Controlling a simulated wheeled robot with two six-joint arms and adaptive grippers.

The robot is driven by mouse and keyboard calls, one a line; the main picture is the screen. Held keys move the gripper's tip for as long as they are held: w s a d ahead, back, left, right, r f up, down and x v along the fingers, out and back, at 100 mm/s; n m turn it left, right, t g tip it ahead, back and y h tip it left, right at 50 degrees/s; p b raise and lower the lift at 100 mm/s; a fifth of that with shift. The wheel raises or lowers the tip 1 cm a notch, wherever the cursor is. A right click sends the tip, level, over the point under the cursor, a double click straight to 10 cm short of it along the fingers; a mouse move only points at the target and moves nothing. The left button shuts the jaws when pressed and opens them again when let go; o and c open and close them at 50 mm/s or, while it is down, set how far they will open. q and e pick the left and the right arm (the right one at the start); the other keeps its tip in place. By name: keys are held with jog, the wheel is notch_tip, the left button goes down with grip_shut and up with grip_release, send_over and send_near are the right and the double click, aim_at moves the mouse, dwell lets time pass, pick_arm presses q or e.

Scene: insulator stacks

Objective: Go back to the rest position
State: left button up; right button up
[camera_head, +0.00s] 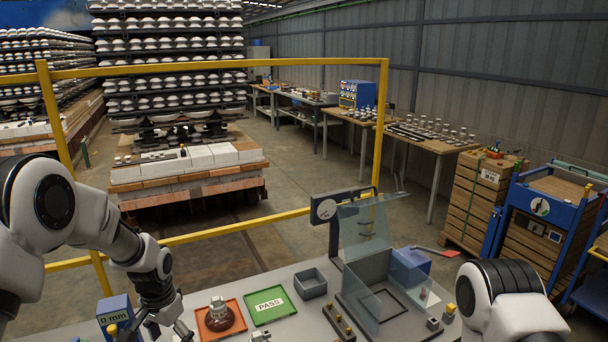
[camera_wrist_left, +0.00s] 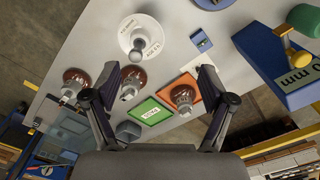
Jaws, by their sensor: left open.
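My left gripper (camera_wrist_left: 158,72) is open and empty, with its two fingers spread apart above the workbench. In the head view its arm comes in from the left and the gripper is partly cut off by the bottom edge. A brown insulator (camera_head: 220,317) stands on the orange tray (camera_head: 203,335); it also shows in the left wrist view (camera_wrist_left: 183,97) near one finger. The green PASS tray (camera_head: 268,307) beside it is empty. In the left wrist view two more brown insulators stand on the bench, one at the left (camera_wrist_left: 75,78) and one between the fingers (camera_wrist_left: 132,78). My right gripper is out of view.
A blue "0 mm" gauge (camera_head: 115,312) stands at the bench's left. A grey bin (camera_head: 310,284), a dial (camera_head: 326,210) and a clear-panelled fixture (camera_head: 362,262) stand farther back. A yellow rail (camera_head: 220,232) runs behind the bench. A white disc (camera_wrist_left: 141,34) lies on the bench.

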pick_arm(q)
jog(key=s+f+g+b, duration=0.25)
jog(key=s+f, duration=0.25)
jog(key=f, duration=0.7)
jog(key=s+d+f+n+b, duration=0.1)
jog(key=s+f+b, duration=0.2)
jog(key=s+f, duration=0.3)
jog(key=s+d+f+n+t+b, duration=0.1)
jog(key=s+f+b, duration=0.2)
jog(key=s+f, duration=0.4)
jog(key=s+d+f+n+b, duration=0.1)
jog(key=s+f, duration=0.5)
jog(key=s, duration=0.9)
jog(key=shift+s+d+f+n+b, duration=0.25)
jog(key=shift+s+n+b, duration=0.15)
jog(key=shift+b, duration=0.5)
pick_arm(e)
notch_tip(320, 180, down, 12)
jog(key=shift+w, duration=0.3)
pick_arm(q)
jog(key=shift+w+t, duration=0.15)
jog(key=shift+t, duration=0.1)
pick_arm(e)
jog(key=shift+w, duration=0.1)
